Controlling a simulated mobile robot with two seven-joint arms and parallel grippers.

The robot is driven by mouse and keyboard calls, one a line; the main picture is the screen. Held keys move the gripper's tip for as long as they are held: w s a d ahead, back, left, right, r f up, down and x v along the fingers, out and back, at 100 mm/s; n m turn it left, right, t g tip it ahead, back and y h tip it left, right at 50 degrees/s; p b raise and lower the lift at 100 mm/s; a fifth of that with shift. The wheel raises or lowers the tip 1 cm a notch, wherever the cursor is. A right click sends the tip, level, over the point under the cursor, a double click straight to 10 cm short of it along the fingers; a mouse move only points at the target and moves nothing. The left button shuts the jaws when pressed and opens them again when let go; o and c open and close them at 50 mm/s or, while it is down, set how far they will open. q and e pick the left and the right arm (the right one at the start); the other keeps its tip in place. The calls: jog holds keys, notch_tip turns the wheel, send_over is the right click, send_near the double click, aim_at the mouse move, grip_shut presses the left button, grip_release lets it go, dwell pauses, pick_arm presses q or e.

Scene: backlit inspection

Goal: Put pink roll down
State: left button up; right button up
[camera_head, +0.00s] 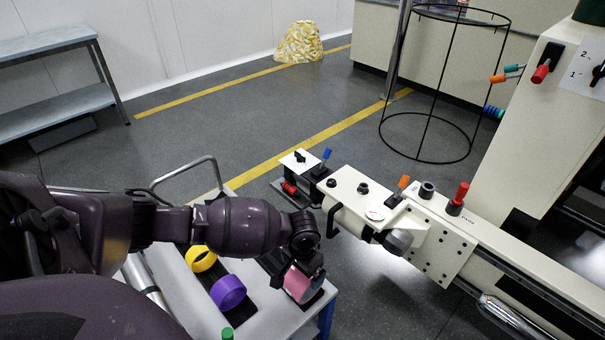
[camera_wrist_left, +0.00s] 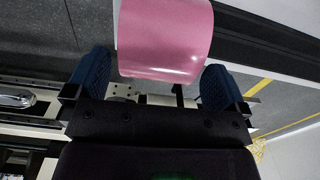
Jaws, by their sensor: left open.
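The pink roll (camera_head: 298,284) is at the right end of the white cart top (camera_head: 262,318), over a dark pad. My left gripper (camera_head: 306,272) is right at it, partly covering it from above. My right gripper is not in view.
A purple roll (camera_head: 228,292) and a yellow roll (camera_head: 201,258) sit on the cart to the left. A green-capped item (camera_head: 227,333) stands at its front. A cream machine arm with knobs (camera_head: 360,195) is close behind and right of my gripper.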

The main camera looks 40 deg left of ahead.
pick_arm(q)
jog(key=shift+w+r, duration=0.1)
jog(key=shift+r, duration=0.3)
notch_tip(320, 180, up, 5)
jog(key=shift+w+f+p, duration=0.15)
jog(key=shift+p, duration=0.85)
notch_tip(320, 180, up, 7)
jog(key=p, duration=0.2)
jog(key=shift+s+f, duration=0.2)
jog(key=shift+s, duration=0.05)
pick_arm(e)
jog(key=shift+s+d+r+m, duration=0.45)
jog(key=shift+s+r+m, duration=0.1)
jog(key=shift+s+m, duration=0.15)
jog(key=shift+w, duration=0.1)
